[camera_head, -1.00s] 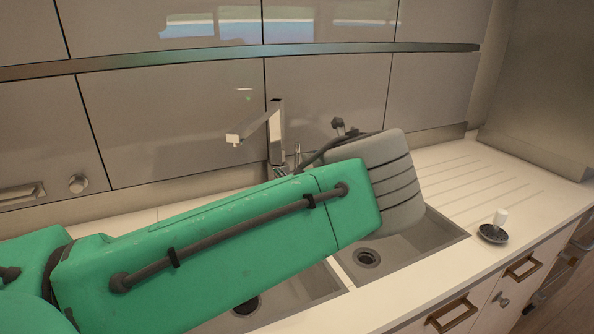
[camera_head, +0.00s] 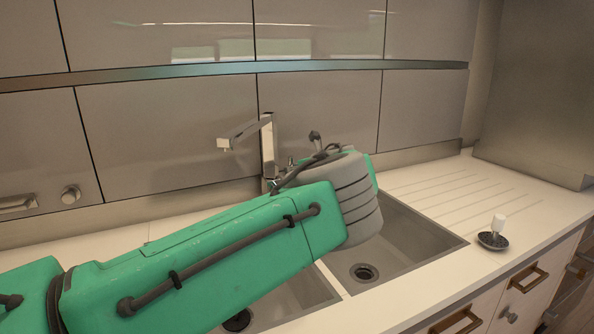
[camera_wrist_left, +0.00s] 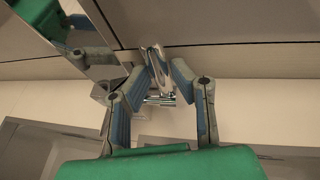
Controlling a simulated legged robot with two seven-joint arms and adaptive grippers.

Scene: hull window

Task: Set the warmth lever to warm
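The chrome tap (camera_head: 268,150) stands behind the sink in the head view, its spout pointing left. A small chrome part (camera_head: 291,161) shows just right of its column, partly behind my left arm. In the left wrist view, a chrome lever (camera_wrist_left: 157,68) on a short chrome body stands between the fingers of my left gripper (camera_wrist_left: 160,85). The fingers are spread, with visible gaps to the lever on both sides. In the head view the left gripper (camera_head: 316,143) is mostly hidden behind my grey wrist, right of the tap. My right gripper is not in view.
The double sink (camera_head: 420,235) lies under my left arm. A white-handled dish brush (camera_head: 495,232) stands on the counter at right. The ridged drainboard (camera_head: 450,185) is clear. Wall cabinets (camera_head: 170,130) rise close behind the tap.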

